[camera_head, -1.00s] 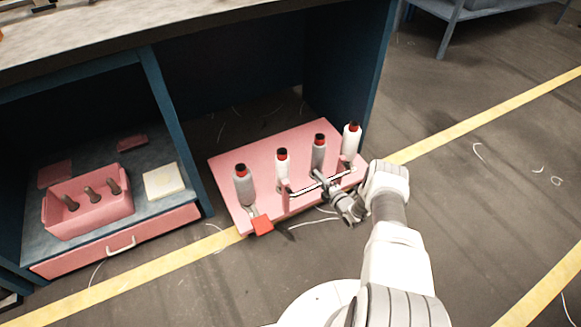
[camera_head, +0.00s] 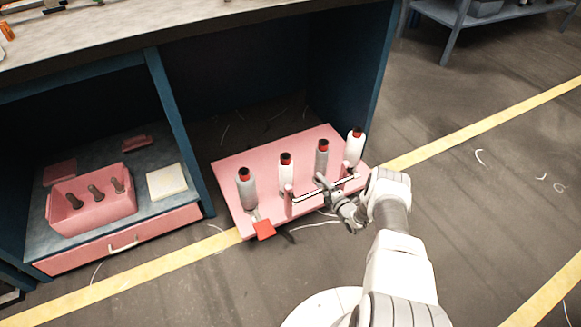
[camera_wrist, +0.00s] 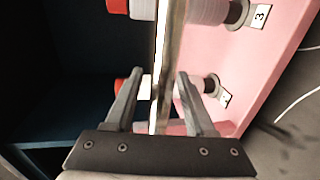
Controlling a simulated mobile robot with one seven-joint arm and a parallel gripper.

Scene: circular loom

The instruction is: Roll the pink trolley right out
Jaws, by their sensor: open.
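The pink trolley (camera_head: 262,163) stands partly under the bench, its front edge out past the bench legs. Several spools with red tops stand on it, grey and white. A pale handle bar (camera_head: 325,188) runs along its front between pink posts. A red pedal-like tab (camera_head: 264,230) juts from its front left. My gripper (camera_head: 322,184) is at the handle bar. In the wrist view, the open fingers (camera_wrist: 157,88) stand on either side of the bar (camera_wrist: 165,60), with gaps visible. The trolley's pink deck (camera_wrist: 285,30) shows at the right there.
A blue bench leg (camera_head: 178,130) stands left of the trolley, and a blue side panel (camera_head: 350,60) behind its right end. Left is a shelf with a pink box (camera_head: 92,218) and a pink drawer (camera_head: 120,244). A yellow line (camera_head: 480,122) crosses open floor.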

